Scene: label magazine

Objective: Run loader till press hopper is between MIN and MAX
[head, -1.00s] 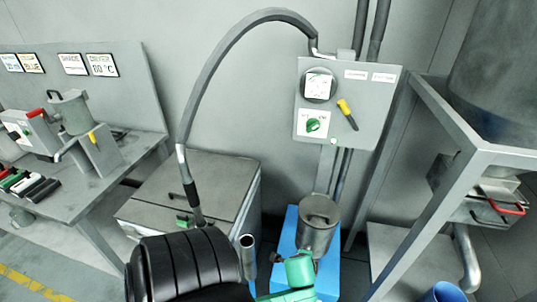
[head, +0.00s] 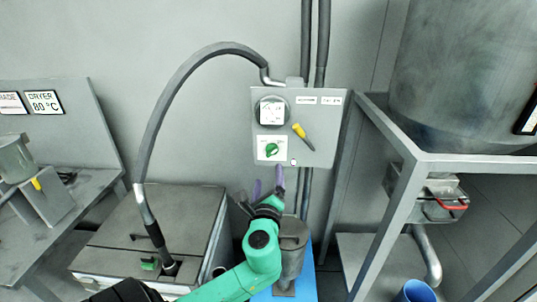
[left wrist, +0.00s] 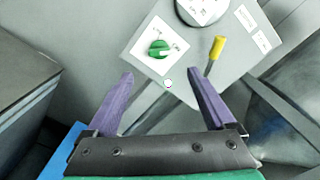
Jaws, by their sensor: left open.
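The loader control panel (head: 318,140) hangs on the wall in the middle of the head view. It carries a green rotary knob (head: 271,149) on a white plate, a round gauge (head: 271,111) above it and a yellow-handled lever (head: 302,134). My left gripper (head: 268,180) is open and empty, just below the panel. In the left wrist view the green knob (left wrist: 158,48) and the yellow handle (left wrist: 217,47) lie ahead of the spread purple fingers (left wrist: 165,90). The gauge is cut off there. The metal canister (head: 292,245) stands partly behind my left arm. My right gripper is not in view.
A grey hose (head: 165,110) arches from the lidded bin (head: 170,220) to the panel. A bench (head: 70,200) is at left.

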